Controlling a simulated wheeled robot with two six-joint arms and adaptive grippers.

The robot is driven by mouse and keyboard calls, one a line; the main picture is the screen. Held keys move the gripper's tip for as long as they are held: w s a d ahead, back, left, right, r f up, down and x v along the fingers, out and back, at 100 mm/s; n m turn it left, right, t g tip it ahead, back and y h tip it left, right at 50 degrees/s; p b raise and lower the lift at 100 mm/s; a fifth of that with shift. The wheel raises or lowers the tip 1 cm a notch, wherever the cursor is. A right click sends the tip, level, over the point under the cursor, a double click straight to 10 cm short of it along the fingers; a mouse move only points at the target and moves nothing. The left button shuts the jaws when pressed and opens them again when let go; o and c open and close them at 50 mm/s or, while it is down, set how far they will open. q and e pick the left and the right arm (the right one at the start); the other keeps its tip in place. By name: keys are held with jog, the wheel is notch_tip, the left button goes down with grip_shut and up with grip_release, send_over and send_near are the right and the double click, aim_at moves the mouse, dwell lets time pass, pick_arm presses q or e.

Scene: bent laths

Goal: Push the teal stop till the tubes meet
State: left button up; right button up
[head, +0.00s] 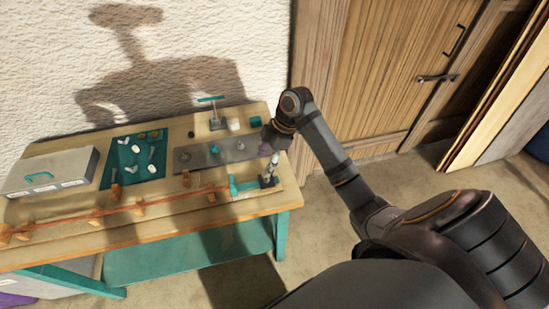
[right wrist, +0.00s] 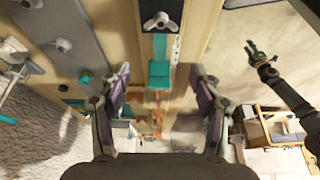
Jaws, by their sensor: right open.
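The teal stop (head: 233,187) sits at the right end of a wooden rail on the bench. In the right wrist view the teal stop (right wrist: 159,74) lies between and beyond my fingers, apart from them. Copper-coloured tubing (head: 120,209) runs left from near the stop through wooden holders; whether its ends touch is too small to tell. My right gripper (head: 270,146) is above the bench's right end, partly blurred into the dark wrist. Its fingers (right wrist: 161,92) are spread and empty. My left gripper (right wrist: 261,52) shows small in the right wrist view; its jaws are unclear.
A dark plate with a silver clamp (head: 268,178) stands right of the stop. Behind are a grey board (head: 222,152), a teal tray (head: 128,170) of small parts, and a grey case (head: 48,172). The floor right of the bench is clear.

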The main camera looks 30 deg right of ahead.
jog(key=shift+s+d, duration=0.25)
jog(key=shift+d, duration=0.5)
jog(key=shift+s+d, duration=0.2)
jog(key=shift+d, duration=0.55)
